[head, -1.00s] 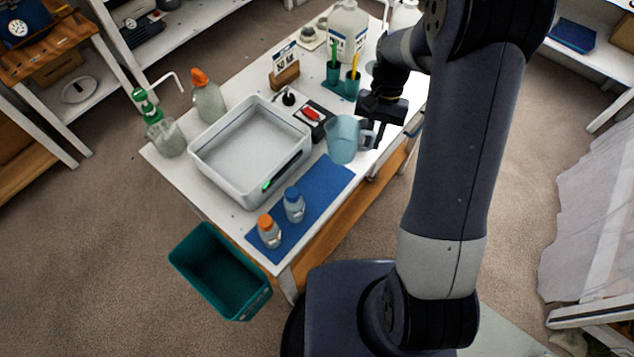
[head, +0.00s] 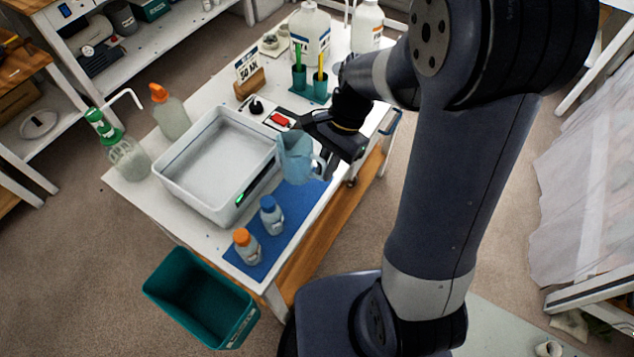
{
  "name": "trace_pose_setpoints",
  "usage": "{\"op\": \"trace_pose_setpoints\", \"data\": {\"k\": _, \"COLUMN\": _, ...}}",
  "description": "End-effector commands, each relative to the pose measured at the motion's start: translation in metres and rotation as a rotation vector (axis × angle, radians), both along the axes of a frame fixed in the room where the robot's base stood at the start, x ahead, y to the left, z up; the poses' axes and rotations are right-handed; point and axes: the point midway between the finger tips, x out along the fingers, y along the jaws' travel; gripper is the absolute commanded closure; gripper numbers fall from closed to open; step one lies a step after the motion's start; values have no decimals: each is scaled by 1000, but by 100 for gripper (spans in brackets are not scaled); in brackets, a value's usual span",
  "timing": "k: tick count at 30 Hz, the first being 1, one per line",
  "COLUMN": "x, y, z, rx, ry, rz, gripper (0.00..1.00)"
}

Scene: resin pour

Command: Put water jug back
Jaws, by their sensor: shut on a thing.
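The water jug (head: 294,158) is a translucent light-blue pitcher with its handle to the right. My gripper (head: 322,160) is shut on the jug at its handle side; the fingers partly hide the handle. The jug is in front of the red switch, over the back end of the blue mat (head: 277,228). It looks slightly tilted. I cannot tell for sure whether its base is clear of the mat.
A white basin (head: 172,189) stands left of the jug. Blue-capped (head: 271,215) and orange-capped (head: 246,246) bottles stand on the mat. Teal cups with pens (head: 311,88) and large white jugs (head: 310,32) stand behind. A teal bin (head: 195,300) is on the floor.

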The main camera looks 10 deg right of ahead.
Motion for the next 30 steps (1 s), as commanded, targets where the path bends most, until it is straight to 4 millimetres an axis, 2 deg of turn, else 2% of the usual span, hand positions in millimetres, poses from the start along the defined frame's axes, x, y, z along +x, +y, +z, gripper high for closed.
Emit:
{"op": "trace_pose_setpoints", "data": {"k": 3, "x": -1, "y": 0, "z": -19, "rx": -1, "ry": 3, "rz": 0, "gripper": 100}}
{"op": "trace_pose_setpoints", "data": {"k": 8, "x": 0, "y": 0, "z": -31, "rx": -1, "ry": 1, "rz": 1, "gripper": 100}}
{"op": "trace_pose_setpoints", "data": {"k": 15, "x": -1, "y": 0, "z": -60, "rx": -1, "ry": 3, "rz": 1, "gripper": 100}}
{"op": "trace_pose_setpoints", "data": {"k": 29, "x": 0, "y": 0, "z": -68, "rx": -1, "ry": -1, "rz": 2, "gripper": 100}}
{"op": "trace_pose_setpoints", "data": {"k": 30, "x": 0, "y": 0, "z": -67, "rx": -1, "ry": -1, "rz": 2, "gripper": 86}}
